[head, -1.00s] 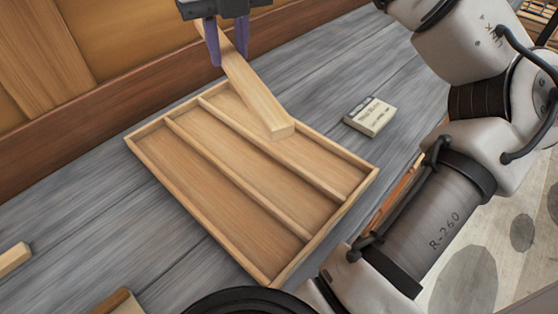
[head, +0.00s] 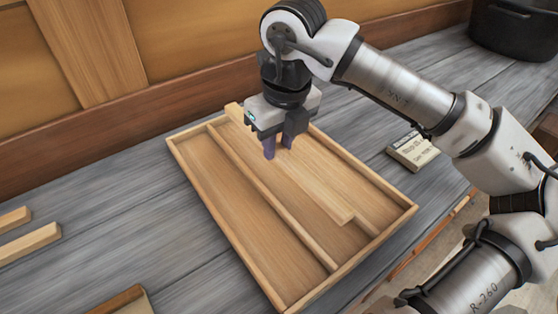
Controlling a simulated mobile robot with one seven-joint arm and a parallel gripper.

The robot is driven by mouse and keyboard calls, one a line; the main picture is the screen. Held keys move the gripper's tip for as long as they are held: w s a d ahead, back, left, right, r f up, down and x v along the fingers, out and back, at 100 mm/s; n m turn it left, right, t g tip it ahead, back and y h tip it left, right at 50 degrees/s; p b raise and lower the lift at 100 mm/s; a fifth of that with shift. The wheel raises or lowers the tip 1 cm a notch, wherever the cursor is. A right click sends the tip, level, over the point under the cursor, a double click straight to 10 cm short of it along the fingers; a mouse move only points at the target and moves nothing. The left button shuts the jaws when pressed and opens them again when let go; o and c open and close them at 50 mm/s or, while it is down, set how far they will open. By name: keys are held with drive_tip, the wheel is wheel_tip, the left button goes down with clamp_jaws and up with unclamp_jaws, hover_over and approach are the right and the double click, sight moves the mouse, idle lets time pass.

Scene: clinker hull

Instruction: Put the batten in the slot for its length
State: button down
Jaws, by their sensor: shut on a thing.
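The batten (head: 318,187) is a pale, straight wooden strip. My gripper (head: 278,149) is shut on it nearer its far end, with purple fingers on the wood. The batten lies along the length of the wooden tray (head: 232,238), over its right part, and hides most of the right divider. Its far end overlaps the tray's back rim; its near end stops short of the front rim. I cannot tell whether it touches the tray. The left slot (head: 225,190) and middle slot show bare wood.
Two more wooden strips (head: 30,243) lie at the left on the grey plank bench (head: 120,225). A small labelled box (head: 413,151) sits right of the tray. A black pot (head: 513,28) stands at the back right. A wooden wall rises behind the bench.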

sight(279, 177)
drive_tip(key=shift+f, duration=2.7)
drive_tip(key=shift+f, duration=0.2)
drive_tip(key=c, duration=1.2)
unclamp_jaws()
drive_tip(key=shift+o, duration=0.2)
drive_tip(key=shift+r, duration=0.1)
drive_tip(key=r, duration=0.4)
drive_tip(key=s+r, duration=0.1)
drive_tip(key=r, duration=0.3)
drive_tip(key=d+r+b, duration=0.1)
drive_tip(key=r, duration=0.3)
drive_tip(key=shift+s, duration=0.25)
